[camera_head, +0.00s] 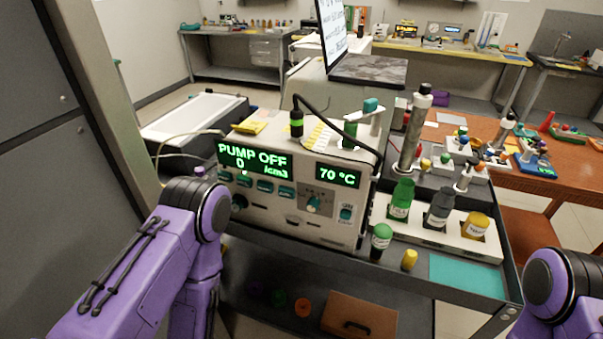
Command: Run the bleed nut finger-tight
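The white particle classifier (268,213) stands on the cart in the middle of the view. Its green displays read "PUMP OFF 0 /cm3" and "70 °C". A black probe with a green band (296,121), a green-capped fitting (350,131) and a teal-topped post (370,106) stand on top of it. I cannot tell which small part is the bleed nut. My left arm (192,232) is at the lower left and my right arm (560,290) at the lower right. Both grippers are outside the picture.
A white rack (456,240) holds several labelled bottles right of the classifier. A green bottle (381,240) and a yellow cap (409,260) stand in front. A tall metal cylinder (412,138) rises behind. A teal mat (465,277) lies bare at the right.

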